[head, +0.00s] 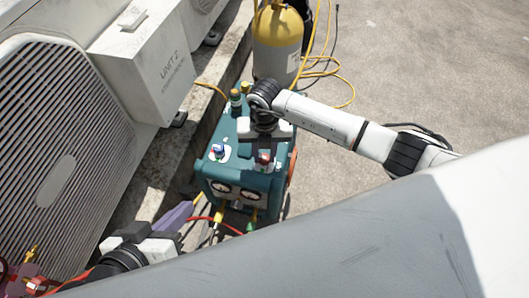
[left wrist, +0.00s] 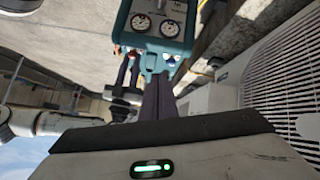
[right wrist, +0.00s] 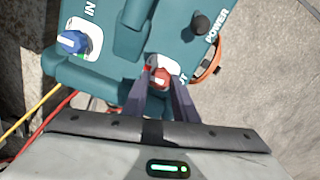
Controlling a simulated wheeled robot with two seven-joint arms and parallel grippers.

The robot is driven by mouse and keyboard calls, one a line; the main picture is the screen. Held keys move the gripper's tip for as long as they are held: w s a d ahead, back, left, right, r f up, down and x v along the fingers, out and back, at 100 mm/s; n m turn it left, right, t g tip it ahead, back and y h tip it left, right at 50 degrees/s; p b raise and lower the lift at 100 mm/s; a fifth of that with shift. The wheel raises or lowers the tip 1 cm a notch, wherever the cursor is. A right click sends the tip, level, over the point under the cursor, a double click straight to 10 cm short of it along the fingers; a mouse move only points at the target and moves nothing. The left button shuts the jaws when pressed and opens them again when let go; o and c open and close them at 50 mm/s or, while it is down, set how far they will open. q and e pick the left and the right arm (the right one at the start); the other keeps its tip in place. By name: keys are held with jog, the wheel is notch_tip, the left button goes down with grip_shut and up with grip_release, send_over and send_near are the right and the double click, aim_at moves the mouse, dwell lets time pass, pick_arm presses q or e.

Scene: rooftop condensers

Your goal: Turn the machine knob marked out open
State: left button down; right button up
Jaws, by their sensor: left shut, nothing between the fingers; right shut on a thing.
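The teal machine (head: 240,184) stands on the ground in the middle of the head view. Its red knob (head: 264,157) is at the right of its top and shows in the right wrist view (right wrist: 159,77), beside a label partly hidden and ending in "T". My right gripper (right wrist: 162,88) is shut on the red knob from above. The blue knob (head: 218,150), marked IN in the right wrist view (right wrist: 73,41), is to the left. My left gripper (head: 181,212) is shut and empty, low and left of the machine front; its fingers (left wrist: 158,92) point toward the machine.
A yellow-topped cylinder (head: 277,40) stands behind the machine, with yellow hoses on the ground. The condenser unit (head: 70,150) and grey box (head: 143,60) fill the left. Red and yellow hoses run from the machine front. Concrete at the right (head: 430,60) is open.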

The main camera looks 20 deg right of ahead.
jog(key=n, duration=0.6)
jog(key=shift+n+p, duration=0.3)
jog(key=shift+n, duration=0.9)
jog(key=n, duration=0.3)
jog(key=shift+d+n+b, duration=0.1)
jog(key=shift+n+b, duration=0.2)
jog(key=shift+n, duration=1.2)
pick_arm(q)
jog(key=shift+w+d+r+b, duration=0.1)
jog(key=shift+d+r+b, duration=0.05)
jog(key=shift+r+b, duration=0.2)
pick_arm(e)
jog(key=shift+n, duration=1.1)
